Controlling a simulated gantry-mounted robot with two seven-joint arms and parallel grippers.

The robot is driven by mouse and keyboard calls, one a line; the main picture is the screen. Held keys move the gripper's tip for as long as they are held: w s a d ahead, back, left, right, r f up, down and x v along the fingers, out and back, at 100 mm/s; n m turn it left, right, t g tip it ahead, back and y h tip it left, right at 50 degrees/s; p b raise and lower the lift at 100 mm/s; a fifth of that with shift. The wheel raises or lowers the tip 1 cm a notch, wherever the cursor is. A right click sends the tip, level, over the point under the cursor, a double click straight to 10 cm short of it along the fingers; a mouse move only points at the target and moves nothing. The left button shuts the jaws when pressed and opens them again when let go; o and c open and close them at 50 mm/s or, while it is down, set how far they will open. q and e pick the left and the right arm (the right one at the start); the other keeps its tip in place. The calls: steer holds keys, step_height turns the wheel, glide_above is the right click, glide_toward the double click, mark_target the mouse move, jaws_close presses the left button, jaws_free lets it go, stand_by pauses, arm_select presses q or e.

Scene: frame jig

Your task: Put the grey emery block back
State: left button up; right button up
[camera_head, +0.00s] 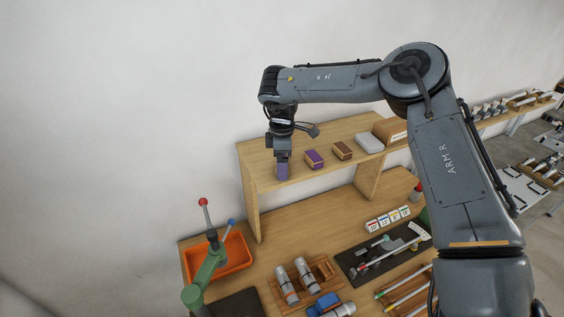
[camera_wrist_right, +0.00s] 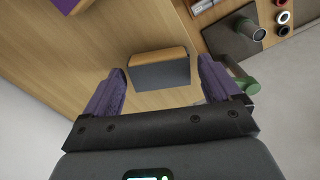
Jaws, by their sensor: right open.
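The grey emery block (camera_wrist_right: 160,75), grey on one face with a tan layer along its side, sits on the wooden shelf (camera_wrist_right: 88,50) in the right wrist view. It lies between and slightly beyond my right gripper's (camera_wrist_right: 163,85) two purple-padded fingers, with gaps on both sides. The gripper is open and holds nothing. In the head view, my right gripper (camera_head: 282,172) points down at the left end of the raised shelf (camera_head: 262,152); the grey emery block is mostly hidden there. My left gripper is not in view.
A purple block (camera_head: 314,159), a brown block (camera_head: 342,150) and a pale grey block (camera_head: 369,143) sit to the right along the shelf. Below are an orange bin (camera_head: 236,254), a green lever tool (camera_head: 205,270), a wooden rack (camera_head: 328,268) and a dark mat (camera_head: 352,262).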

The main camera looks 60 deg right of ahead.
steer(key=shift+r, duration=0.15)
step_height(320, 180, up, 12)
steer(key=shift+b, duration=0.35)
steer(key=shift+s, duration=0.1)
stand_by(0.5)
